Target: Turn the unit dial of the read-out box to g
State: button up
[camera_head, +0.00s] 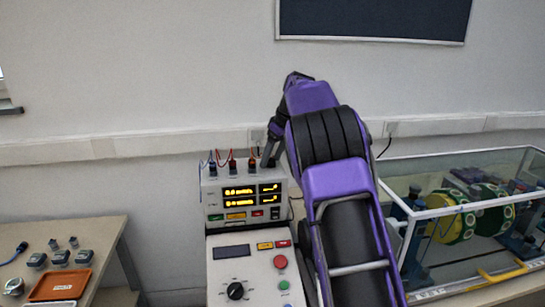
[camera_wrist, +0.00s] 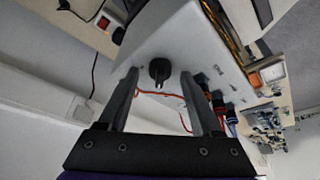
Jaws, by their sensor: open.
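The read-out box (camera_head: 213,199) is a pale box with two lit yellow display lines, standing on top of a control console in the head view. In the wrist view its pale face (camera_wrist: 195,45) carries a black dial (camera_wrist: 160,70) with a narrow grip bar. My gripper (camera_wrist: 159,76) is open, with one finger on each side of the dial and visible space between. Whether the fingertips reach the dial's depth I cannot tell. The unit marks are too small to read.
Plugs with red and blue cables (camera_head: 232,164) stand on the box top. The console below (camera_head: 222,275) has its own black knob (camera_head: 235,290) and coloured buttons. A glass-walled enclosure (camera_head: 440,209) stands right, a wooden table (camera_head: 95,235) with an orange tray (camera_head: 60,284) left.

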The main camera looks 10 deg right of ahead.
grip_shut()
jog(key=shift+m, duration=0.3)
jog(key=m+h, duration=0.1)
jog(key=m, duration=0.1)
jog(key=shift+s+a+m+t, duration=0.1)
jog(key=shift+a+m+t, duration=0.05)
jog(key=shift+m+t, duration=0.2)
jog(key=m+h, duration=0.1)
jog(key=m, duration=0.3)
jog(key=shift+a+m+h, duration=0.1)
jog(key=shift+m+h, duration=0.15)
jog(key=shift+h, duration=0.15)
jog(key=m, duration=0.2)
jog(key=m+h, duration=0.1)
jog(key=m, duration=0.1)
jog(key=shift+a+h, duration=0.1)
jog(key=shift+h, duration=0.2)
jog(key=shift+m+h, duration=0.6)
jog(key=shift+m, duration=1.4)
jog(key=shift+f, duration=0.1)
